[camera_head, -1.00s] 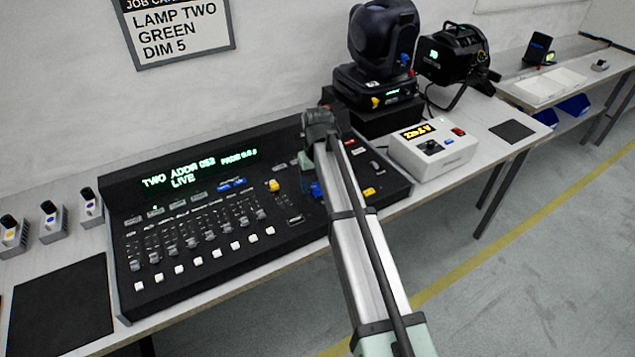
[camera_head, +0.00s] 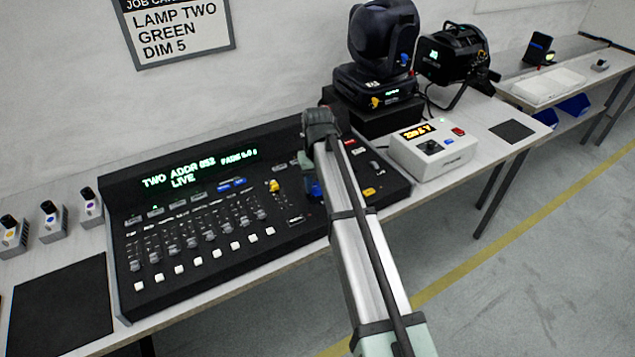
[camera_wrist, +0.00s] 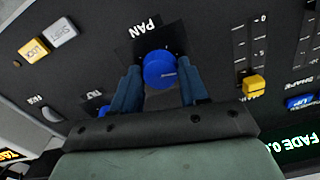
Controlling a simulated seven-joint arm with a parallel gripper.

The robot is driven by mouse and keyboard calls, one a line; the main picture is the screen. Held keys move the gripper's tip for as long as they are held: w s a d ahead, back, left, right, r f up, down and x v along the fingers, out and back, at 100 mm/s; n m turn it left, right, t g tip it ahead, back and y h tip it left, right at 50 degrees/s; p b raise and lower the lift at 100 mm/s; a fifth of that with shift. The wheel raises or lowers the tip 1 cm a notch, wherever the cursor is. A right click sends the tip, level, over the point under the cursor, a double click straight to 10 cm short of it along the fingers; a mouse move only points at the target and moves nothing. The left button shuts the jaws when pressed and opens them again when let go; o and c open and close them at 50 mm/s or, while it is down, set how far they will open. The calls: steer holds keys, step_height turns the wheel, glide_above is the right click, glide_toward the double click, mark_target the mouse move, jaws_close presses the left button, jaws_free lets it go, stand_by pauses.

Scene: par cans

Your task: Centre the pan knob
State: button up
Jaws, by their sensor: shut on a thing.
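The pan knob (camera_wrist: 160,68) is a round blue knob below the white PAN label (camera_wrist: 145,27) in the wrist view. A short pale mark shows toward the right of its top. My gripper (camera_wrist: 160,84) has one blue-grey finger on each side of the knob and is shut on it. In the head view my gripper and forearm reach over the right part of the black console (camera_head: 215,262) and hide most of the knob area. The console screen (camera_head: 190,172) reads TWO, ADDR 052, LIVE and a fade value.
A yellow slider cap (camera_wrist: 254,86) is to the right of the knob, and yellow and white buttons are at left. A white control box (camera_head: 432,155) and a moving-head lamp (camera_head: 380,45) stand beyond the console. A job card (camera_head: 180,32) hangs on the wall.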

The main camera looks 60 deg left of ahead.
steer(key=m, duration=1.1)
steer(key=shift+m, duration=2.2)
steer(key=o, duration=1.1)
steer(key=shift+c, duration=0.2)
